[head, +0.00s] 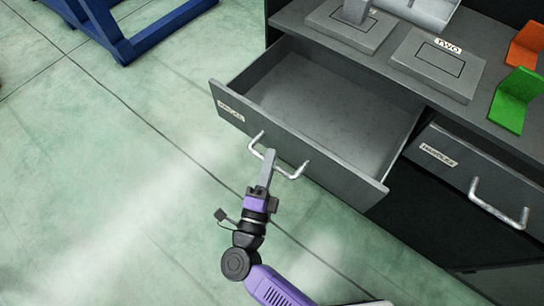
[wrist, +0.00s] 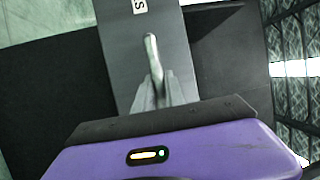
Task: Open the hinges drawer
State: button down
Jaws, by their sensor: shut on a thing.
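The hinges drawer (head: 335,108) is pulled well out of the grey cabinet in the head view, and its inside looks empty. Its front carries a small label (head: 231,112), too small to read surely, and a pale bar handle (head: 297,172). My gripper (head: 268,160) is at the left part of that handle and shut on it. In the wrist view the fingers (wrist: 164,92) close around the handle (wrist: 153,55), with the drawer front behind and part of a label above.
A second drawer (head: 465,165) with its own handle (head: 498,204) is shut at the right. The cabinet top holds grey plates (head: 437,64), a green part (head: 515,100) and an orange part (head: 526,45). A blue frame (head: 125,35) stands at upper left. The floor at left is clear.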

jog(key=c, duration=1.4)
grip_release()
jog(key=v, duration=0.7)
jog(key=shift+s, duration=0.35)
jog(key=shift+a+f, duration=0.15)
jog(key=shift+a, duration=0.05)
